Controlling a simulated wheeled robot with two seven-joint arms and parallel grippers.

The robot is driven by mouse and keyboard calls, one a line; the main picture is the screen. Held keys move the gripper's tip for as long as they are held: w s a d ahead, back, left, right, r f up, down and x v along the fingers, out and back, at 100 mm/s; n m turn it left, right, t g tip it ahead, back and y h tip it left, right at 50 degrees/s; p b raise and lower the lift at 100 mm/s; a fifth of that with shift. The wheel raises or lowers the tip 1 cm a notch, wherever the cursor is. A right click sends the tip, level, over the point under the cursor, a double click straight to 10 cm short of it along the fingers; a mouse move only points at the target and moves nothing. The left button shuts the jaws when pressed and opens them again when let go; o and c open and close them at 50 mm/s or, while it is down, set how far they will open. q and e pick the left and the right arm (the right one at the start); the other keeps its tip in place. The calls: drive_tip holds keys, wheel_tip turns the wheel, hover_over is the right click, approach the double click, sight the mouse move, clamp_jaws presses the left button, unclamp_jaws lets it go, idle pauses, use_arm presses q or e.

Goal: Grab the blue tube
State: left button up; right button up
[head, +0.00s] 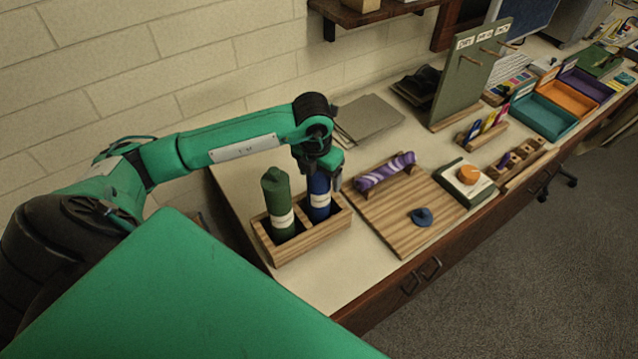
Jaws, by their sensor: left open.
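The blue tube (319,200) stands upright in the right compartment of a wooden two-slot holder (309,243). It has a pale label band, and its top is hidden by my left gripper (321,174). A green tube (278,204) with a pale band stands in the left compartment. My left gripper points down at the top of the blue tube and is open. Its fingers are partly hidden, so I cannot tell if they touch the tube. My right gripper is not in view.
To the right of the holder lies a wooden board (395,232) with a purple patterned roll (385,170) on a rack and a small dark blue piece (421,217). Grey sheets (368,122) lie behind. Coloured trays (542,115) stand at the far right. The front left counter is clear.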

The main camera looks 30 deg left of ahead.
use_arm(q)
drive_tip(key=shift+c, duration=0.3)
drive_tip(key=c, duration=1.4)
drive_tip(key=shift+o, duration=0.2)
